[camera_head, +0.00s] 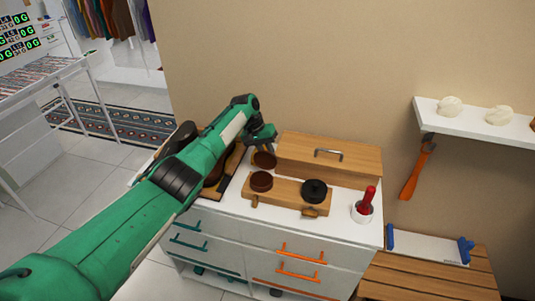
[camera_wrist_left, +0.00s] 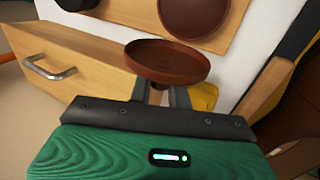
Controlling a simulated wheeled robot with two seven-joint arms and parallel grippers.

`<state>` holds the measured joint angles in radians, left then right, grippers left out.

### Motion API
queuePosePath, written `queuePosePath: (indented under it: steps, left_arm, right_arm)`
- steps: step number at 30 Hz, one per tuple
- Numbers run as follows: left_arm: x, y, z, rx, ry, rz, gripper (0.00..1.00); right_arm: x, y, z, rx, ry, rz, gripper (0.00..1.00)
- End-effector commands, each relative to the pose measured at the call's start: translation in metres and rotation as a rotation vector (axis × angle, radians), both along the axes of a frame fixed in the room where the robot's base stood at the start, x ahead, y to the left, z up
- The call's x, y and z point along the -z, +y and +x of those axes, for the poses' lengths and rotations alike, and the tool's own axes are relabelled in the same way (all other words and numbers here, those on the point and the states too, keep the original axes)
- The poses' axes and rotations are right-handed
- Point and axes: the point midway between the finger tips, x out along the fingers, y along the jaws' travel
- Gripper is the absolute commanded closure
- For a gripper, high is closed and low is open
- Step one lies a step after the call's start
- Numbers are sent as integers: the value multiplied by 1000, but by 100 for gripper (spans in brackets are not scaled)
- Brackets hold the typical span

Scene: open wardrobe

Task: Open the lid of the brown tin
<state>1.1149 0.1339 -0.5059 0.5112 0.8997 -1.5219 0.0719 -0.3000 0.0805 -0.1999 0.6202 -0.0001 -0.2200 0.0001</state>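The brown tin (camera_head: 261,181) is round and sits on the left part of a wooden board (camera_head: 287,193) on the white cabinet. It is partly in the wrist view (camera_wrist_left: 194,14), cut off by the top edge. A brown round lid (camera_head: 264,160) is apart from the tin, just behind it. In the wrist view the lid (camera_wrist_left: 167,62) is at my left gripper's fingertips (camera_wrist_left: 163,92). My left gripper (camera_head: 264,149) appears shut on the lid, but the exact grip point is hidden behind the rim. My right gripper is not in view.
A black round item (camera_head: 314,191) sits on the board's right part. A wooden box (camera_head: 330,154) with a metal handle stands behind. A red-handled tool in a white cup (camera_head: 364,209) is at right. Brown shoes (camera_head: 218,173) lie left, partly behind my arm.

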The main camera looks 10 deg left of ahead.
Motion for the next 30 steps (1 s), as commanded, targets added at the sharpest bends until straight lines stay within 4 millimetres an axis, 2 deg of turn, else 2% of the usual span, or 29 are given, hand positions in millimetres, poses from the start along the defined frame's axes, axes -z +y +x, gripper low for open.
queuePosePath:
  steps: [1, 3, 14, 20, 30]
  left_arm:
    - [1, 0, 0, 0, 0, 0, 72]
    - [1, 0, 0, 0, 0, 0, 62]
    - [-5, 2, 0, 1, -2, 0, 62]
    - [-35, 16, 1, 0, -4, 1, 62]
    - [-102, 43, 2, 1, -3, 0, 62]
  right_arm:
    - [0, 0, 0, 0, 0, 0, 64]
    - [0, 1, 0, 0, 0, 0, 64]
    - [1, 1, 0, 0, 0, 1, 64]
    - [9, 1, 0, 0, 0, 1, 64]
    - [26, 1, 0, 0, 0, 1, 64]
